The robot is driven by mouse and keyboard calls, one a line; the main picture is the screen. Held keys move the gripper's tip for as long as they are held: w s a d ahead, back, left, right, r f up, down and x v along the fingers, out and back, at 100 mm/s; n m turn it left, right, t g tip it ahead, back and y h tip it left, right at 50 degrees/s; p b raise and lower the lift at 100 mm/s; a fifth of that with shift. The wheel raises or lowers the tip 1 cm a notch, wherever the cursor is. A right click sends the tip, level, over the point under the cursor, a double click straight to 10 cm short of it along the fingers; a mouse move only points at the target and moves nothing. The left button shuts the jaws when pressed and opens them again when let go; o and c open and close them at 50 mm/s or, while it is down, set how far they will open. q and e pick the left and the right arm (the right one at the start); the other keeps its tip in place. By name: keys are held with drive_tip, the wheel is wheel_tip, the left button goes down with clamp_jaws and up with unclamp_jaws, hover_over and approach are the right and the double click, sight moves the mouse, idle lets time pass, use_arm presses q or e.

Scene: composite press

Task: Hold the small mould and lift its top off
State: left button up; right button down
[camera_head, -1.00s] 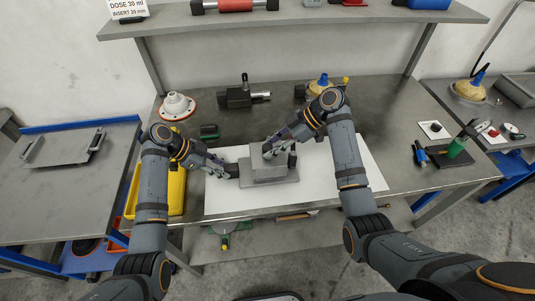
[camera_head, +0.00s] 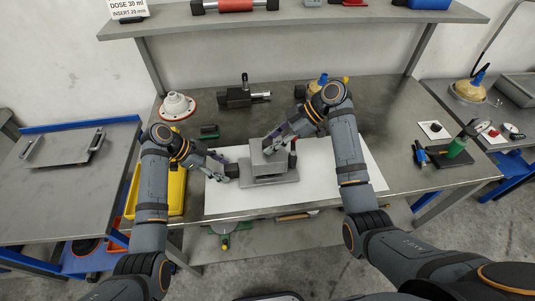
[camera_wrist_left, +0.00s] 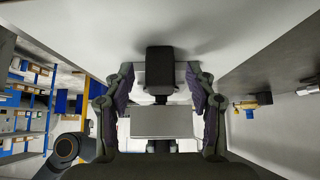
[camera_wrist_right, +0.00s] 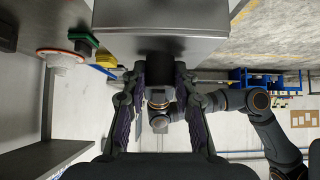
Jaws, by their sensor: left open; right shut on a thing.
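The small mould is a grey metal block on a flat grey base plate (camera_head: 268,182), on the white sheet. Its top (camera_head: 262,158) stands over the base; a gap between them is hard to make out. My right gripper (camera_head: 271,146) is shut on a dark handle (camera_wrist_right: 160,66) of the top; the block's silver face (camera_wrist_right: 165,18) shows beside it in the right wrist view. My left gripper (camera_head: 225,174) is open at the mould's left side. In the left wrist view its fingers (camera_wrist_left: 160,88) stand apart on either side of a dark handle (camera_wrist_left: 160,66).
A yellow bin (camera_head: 177,190) stands left of the white sheet (camera_head: 340,180). A dark metal device (camera_head: 240,97) and a white-and-red fixture (camera_head: 176,107) stand behind. The sheet is clear right of the mould.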

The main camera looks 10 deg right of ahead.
use_arm(q)
drive_tip(key=shift+r, duration=0.1)
drive_tip(key=v, duration=1.1)
drive_tip(key=shift+a+r, duration=0.3)
